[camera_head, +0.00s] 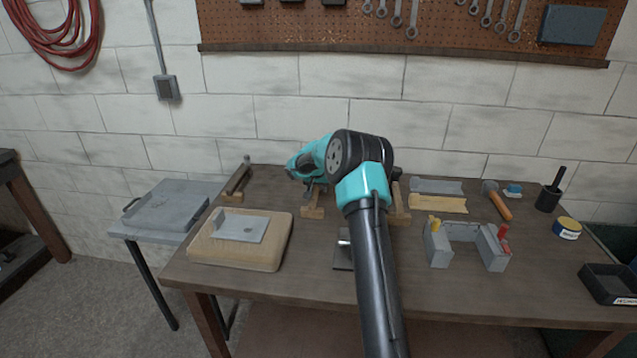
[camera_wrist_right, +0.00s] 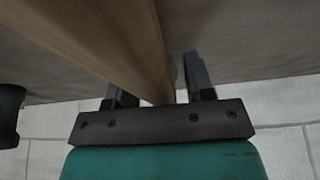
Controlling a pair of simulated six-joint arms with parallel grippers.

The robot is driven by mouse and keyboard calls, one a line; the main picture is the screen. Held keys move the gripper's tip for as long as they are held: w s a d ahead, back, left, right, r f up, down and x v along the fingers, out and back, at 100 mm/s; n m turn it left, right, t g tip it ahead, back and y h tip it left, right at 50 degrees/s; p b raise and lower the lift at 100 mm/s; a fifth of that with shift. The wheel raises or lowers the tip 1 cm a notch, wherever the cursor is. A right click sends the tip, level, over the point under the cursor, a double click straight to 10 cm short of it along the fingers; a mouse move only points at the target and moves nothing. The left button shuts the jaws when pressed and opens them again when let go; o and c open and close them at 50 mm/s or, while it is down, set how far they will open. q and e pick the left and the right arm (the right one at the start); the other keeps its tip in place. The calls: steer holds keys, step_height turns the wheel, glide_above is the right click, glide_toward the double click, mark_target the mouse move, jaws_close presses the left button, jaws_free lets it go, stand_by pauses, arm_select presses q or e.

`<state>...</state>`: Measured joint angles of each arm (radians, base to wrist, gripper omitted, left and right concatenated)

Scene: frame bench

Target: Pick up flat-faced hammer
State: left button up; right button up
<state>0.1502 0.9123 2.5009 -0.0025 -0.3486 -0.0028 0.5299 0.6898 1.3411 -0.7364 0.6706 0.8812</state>
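My right gripper (camera_head: 314,186) is low over the back middle of the bench, just above a small wooden rest (camera_head: 312,210). In the right wrist view its fingers (camera_wrist_right: 158,88) are apart. A long wooden bar (camera_wrist_right: 115,45) runs in between them, with a gap at the right finger; I cannot tell whether it is a hammer handle. A hammer with an orange handle (camera_head: 501,206) and grey head lies at the back right. A dark hammer-like tool with some wood (camera_head: 237,180) is at the back left. My left gripper is not in view.
A wooden board (camera_head: 275,250) with a grey metal plate (camera_head: 238,227) is at left. A grey vise-like fixture (camera_head: 438,248) stands right of my arm, near a yellow strip (camera_head: 440,204). A black cup (camera_head: 548,199), a tin (camera_head: 567,229) and a black bin (camera_head: 608,287) are farther right.

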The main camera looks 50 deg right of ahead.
jaws_close()
stand_by(0.5)
step_height(320, 180, up, 10)
steer(key=shift+r, duration=0.15)
stand_by(0.4)
stand_by(0.4)
